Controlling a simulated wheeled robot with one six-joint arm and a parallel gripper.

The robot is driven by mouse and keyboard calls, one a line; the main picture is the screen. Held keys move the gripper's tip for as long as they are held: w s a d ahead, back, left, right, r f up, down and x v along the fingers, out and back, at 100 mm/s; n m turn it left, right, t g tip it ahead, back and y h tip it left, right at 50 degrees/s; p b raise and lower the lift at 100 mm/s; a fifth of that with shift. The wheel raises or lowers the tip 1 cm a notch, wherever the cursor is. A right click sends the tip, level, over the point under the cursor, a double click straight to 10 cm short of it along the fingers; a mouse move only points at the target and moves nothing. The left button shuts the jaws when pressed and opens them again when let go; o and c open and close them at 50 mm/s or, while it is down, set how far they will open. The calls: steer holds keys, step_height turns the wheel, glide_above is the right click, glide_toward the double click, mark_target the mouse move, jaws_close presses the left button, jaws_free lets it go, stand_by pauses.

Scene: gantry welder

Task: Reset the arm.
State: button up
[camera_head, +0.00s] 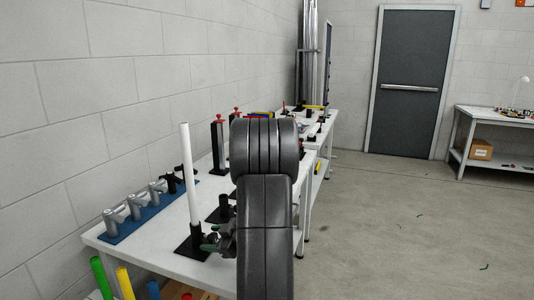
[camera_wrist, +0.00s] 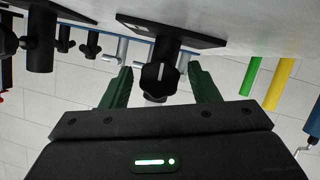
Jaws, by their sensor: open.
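My arm (camera_head: 265,220) stands dark and folded in the middle of the head view, over the near workbench. My gripper (camera_wrist: 161,86) has two green fingers spread apart in the wrist view. Nothing is clamped between them. A black post with a knob (camera_wrist: 160,78) on a black base plate shows between and beyond the fingers; I cannot tell whether they touch it. In the head view part of the gripper (camera_head: 211,242) shows left of the arm, beside the black stand of a white upright rod (camera_head: 190,185). The rest of it is hidden by the arm.
The white workbench (camera_head: 160,262) runs along the block wall. A blue rack (camera_head: 150,212) with several grey and black holders lies at its left edge. Green (camera_head: 102,278) and yellow (camera_head: 125,284) tubes stand at the front. The floor (camera_head: 400,230) to the right is open.

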steer(key=shift+f+n+t+b, duration=0.25)
steer(key=shift+n+t+b, duration=0.4)
steer(key=shift+b, duration=1.9)
steer(key=shift+r+n+b, duration=0.25)
steer(key=shift+n+b, duration=0.3)
steer(key=shift+b, duration=0.6)
steer(key=shift+d+t, duration=0.1)
steer(key=shift+t, duration=0.15)
